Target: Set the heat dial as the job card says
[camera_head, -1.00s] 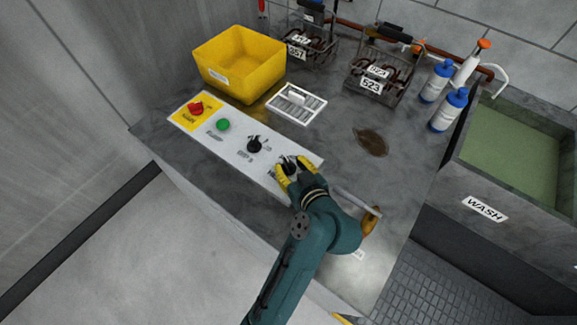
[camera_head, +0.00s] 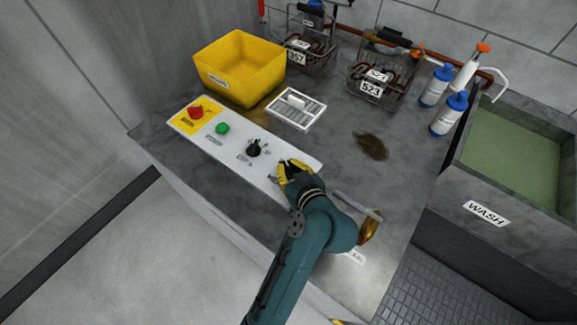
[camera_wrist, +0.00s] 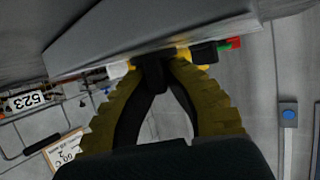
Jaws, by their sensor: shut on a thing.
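A white control panel (camera_head: 232,150) lies along the counter's front edge. It has a red knob on a yellow plate (camera_head: 195,113), a green button (camera_head: 222,128) and a black dial (camera_head: 254,148). My gripper (camera_head: 289,172) is at the panel's right end, over another black dial; its yellow fingers mostly hide that dial in the head view. In the wrist view the ribbed fingers (camera_wrist: 158,82) close on the dark knob (camera_wrist: 155,72). The dial's pointer and scale cannot be read. A card (camera_wrist: 68,154) shows at lower left in the wrist view, partly cut off and not fully legible.
A yellow bin (camera_head: 240,68) and a white tray (camera_head: 296,108) stand behind the panel. Wire baskets (camera_head: 383,75), blue-capped bottles (camera_head: 449,112) and a WASH sink (camera_head: 486,212) are farther back and right. A brown stain (camera_head: 371,145) marks the open counter.

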